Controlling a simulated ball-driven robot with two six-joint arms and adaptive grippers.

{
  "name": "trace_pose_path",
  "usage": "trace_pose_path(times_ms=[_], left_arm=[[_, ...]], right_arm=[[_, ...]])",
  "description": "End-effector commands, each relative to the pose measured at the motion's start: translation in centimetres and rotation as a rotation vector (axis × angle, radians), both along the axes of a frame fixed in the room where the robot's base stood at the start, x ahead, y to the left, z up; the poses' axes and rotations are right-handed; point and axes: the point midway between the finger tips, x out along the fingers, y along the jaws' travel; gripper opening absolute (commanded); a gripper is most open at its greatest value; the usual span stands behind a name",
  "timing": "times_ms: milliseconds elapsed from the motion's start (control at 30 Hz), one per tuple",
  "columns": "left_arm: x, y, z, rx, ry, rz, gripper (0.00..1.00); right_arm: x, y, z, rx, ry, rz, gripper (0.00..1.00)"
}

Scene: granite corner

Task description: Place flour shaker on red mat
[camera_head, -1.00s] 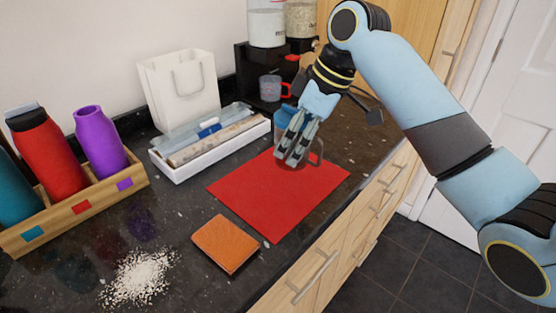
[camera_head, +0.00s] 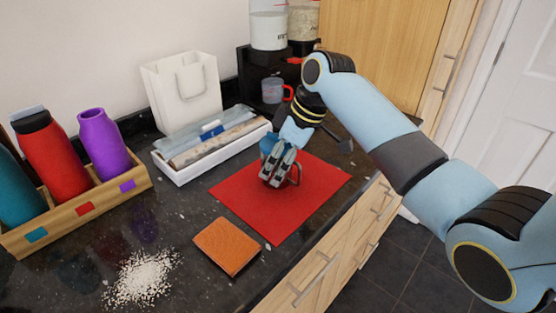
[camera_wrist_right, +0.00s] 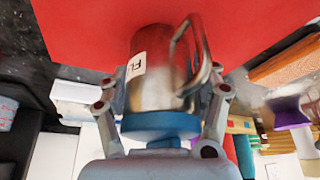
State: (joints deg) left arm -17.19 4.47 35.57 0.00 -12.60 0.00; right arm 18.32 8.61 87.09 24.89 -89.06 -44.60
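The flour shaker (camera_wrist_right: 155,75) is a metal cup with a handle, a white label and a blue top. In the right wrist view the fingers of my right gripper (camera_wrist_right: 165,95) are on both sides of it and hold it. In the head view my right gripper (camera_head: 272,181) is over the red mat (camera_head: 245,200). The gripper hides most of the shaker there; its handle (camera_head: 299,172) shows beside the fingers. I cannot tell whether the shaker's base touches the mat. My left gripper is not in view.
An orange-brown sponge or cloth (camera_head: 226,246) lies near the mat's front corner, with spilled white powder (camera_head: 143,278) to the left. A white tray of long boxes (camera_head: 182,177), a white bag (camera_head: 183,95), a bottle rack (camera_head: 70,217) and a mug (camera_head: 273,91) stand behind and left.

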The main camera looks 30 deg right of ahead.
Motion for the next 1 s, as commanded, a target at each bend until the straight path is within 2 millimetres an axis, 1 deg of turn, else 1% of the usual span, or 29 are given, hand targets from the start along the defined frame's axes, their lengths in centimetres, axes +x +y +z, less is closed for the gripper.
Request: trace_pose_path(times_ms=[33,100,200,467,567,667,900,1000], left_arm=[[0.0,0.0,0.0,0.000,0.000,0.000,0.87],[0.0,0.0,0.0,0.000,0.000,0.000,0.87],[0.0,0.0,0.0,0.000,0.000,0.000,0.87],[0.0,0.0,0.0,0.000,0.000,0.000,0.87],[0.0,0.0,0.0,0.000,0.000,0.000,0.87],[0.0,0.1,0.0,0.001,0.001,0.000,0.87],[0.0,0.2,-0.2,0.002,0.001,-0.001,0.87],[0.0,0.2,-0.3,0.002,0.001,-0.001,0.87]], right_arm=[[0.0,0.0,0.0,-0.001,0.001,0.000,0.71],[0.0,0.0,0.0,-0.001,0.001,0.000,0.80],[0.0,0.0,0.0,-0.001,0.001,0.000,0.92],[0.0,0.0,0.1,0.000,0.000,0.000,0.92],[-0.1,-0.2,0.7,-0.002,-0.002,0.000,0.92],[-0.5,-0.6,2.0,-0.002,-0.003,0.001,0.92],[-2.0,-2.2,7.1,-0.005,-0.003,0.001,0.92],[-2.5,-2.7,8.9,-0.003,-0.003,0.000,0.92]])
